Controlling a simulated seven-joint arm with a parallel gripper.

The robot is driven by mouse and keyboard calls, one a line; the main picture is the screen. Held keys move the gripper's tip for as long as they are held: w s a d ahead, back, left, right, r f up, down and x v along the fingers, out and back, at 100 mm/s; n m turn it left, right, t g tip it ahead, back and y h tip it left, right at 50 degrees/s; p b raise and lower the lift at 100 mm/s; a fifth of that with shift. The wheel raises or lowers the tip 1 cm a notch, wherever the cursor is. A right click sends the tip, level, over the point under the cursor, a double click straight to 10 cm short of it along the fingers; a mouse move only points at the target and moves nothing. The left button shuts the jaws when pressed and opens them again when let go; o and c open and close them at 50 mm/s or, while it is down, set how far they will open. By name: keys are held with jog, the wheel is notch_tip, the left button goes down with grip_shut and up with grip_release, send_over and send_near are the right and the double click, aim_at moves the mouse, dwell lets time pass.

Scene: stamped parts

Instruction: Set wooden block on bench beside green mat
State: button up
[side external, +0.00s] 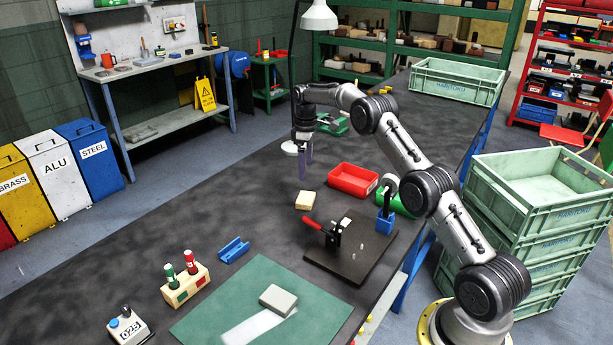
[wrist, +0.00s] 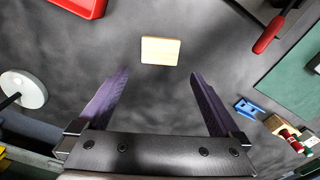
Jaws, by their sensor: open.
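The wooden block (side external: 305,200) is a small pale, light-wood rectangle lying flat on the dark bench (side external: 190,240). In the wrist view the block (wrist: 160,50) lies ahead of the fingertips, between their lines and apart from both. The green mat (side external: 245,328) lies at the front of the bench, with a grey block and a pale strip on it. The mat also shows at the right of the wrist view (wrist: 293,88). My gripper (side external: 303,172) points down above the bench behind the block; its purple-grey fingers (wrist: 158,82) are apart and empty.
A red-handled clamp on a dark plate (side external: 352,252) stands right of the block. A red tray (side external: 352,180) is behind it. A blue V-shaped piece (side external: 233,249), a stand with red and green markers (side external: 185,284) and a numbered box (side external: 130,328) are left. Bench left of the block is clear.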

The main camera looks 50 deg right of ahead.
jog(key=s+a+r+m+t, duration=0.1)
jog(key=s+a+r, duration=0.6)
jog(key=a+r, duration=0.3)
jog(key=s+a+r+m+t, duration=0.1)
jog(key=s+a+r+t, duration=0.1)
jog(key=s+a+r, duration=0.7)
jog(key=s+a+r+m+t, duration=0.1)
jog(key=s+a+r, duration=0.1)
jog(key=s, duration=0.3)
jog(key=s+a+r, duration=0.2)
jog(key=s+a, duration=0.1)
jog(key=s, duration=0.3)
jog(key=s+a+f+m+t, duration=0.1)
jog(key=s+a+f, duration=0.2)
jog(key=s, duration=0.9)
notch_tip(320, 180, down, 3)
jog(key=shift+s+m+t, duration=0.3)
